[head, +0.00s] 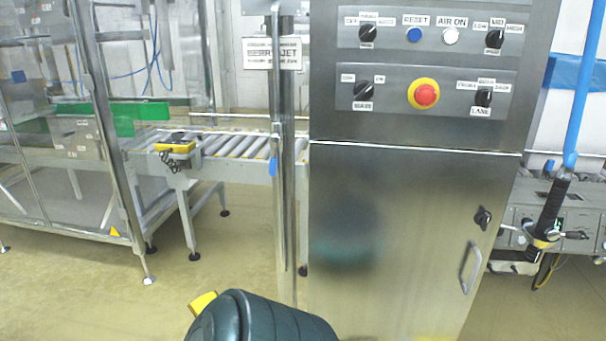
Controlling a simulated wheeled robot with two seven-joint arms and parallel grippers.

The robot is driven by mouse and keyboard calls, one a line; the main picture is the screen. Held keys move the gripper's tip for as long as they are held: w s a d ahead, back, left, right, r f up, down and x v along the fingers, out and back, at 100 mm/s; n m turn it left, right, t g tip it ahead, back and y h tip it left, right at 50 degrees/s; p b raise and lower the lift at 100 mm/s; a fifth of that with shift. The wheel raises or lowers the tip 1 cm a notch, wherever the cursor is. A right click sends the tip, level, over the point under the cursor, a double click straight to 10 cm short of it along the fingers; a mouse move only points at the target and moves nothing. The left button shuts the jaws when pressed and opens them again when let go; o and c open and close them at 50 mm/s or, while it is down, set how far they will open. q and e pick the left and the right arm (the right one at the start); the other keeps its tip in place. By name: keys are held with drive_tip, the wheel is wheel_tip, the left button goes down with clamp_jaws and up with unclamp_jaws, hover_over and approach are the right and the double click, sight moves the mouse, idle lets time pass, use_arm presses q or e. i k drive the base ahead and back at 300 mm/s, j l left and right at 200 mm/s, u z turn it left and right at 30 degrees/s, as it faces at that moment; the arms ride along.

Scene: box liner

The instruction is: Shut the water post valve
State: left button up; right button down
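A blue pipe (580,95) comes down at the right edge of the head view. It runs into a black ribbed sleeve (553,205). Below the sleeve is a brass-coloured fitting (541,238) with a small dark lever or handle (572,235) pointing to the right. This looks like the water post with its valve, but I cannot tell for certain. It is too small to tell whether the valve is open or shut. Neither of my grippers is in view.
A steel control cabinet (400,240) with knobs and a red emergency button (426,96) fills the centre. A dark teal rounded object (258,318) with a yellow part is at the bottom. A roller conveyor (235,146) stands at left. Tan floor (80,290) is clear at lower left.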

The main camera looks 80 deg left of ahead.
sight(275, 139)
drive_tip(key=u, duration=2.6)
